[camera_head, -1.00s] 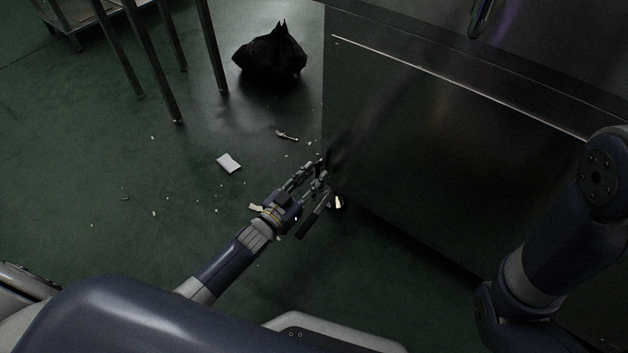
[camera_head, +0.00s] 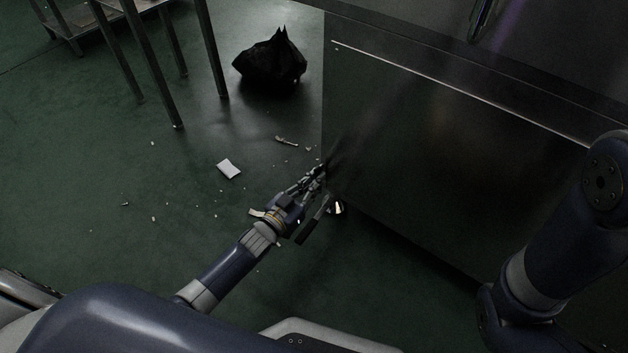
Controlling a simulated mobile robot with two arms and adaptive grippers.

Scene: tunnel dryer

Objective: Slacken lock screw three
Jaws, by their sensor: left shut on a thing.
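My left gripper (camera_head: 317,172) is low at the near left corner of the steel dryer housing (camera_head: 420,150). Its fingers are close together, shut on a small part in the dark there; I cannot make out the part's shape. A dark bar like a lever (camera_head: 312,222) slants down beside the gripper. A small bright metal piece (camera_head: 338,208) sits just right of it, at the housing's lower edge. No lock screw can be told apart or numbered in this view. My right arm is at the right edge; its gripper is out of view.
A black bag (camera_head: 270,62) lies on the green floor behind the gripper. A white packet (camera_head: 228,168) and small scraps (camera_head: 286,140) are scattered left of the housing. A steel table with thin legs (camera_head: 212,50) stands at the upper left. The left floor is mostly clear.

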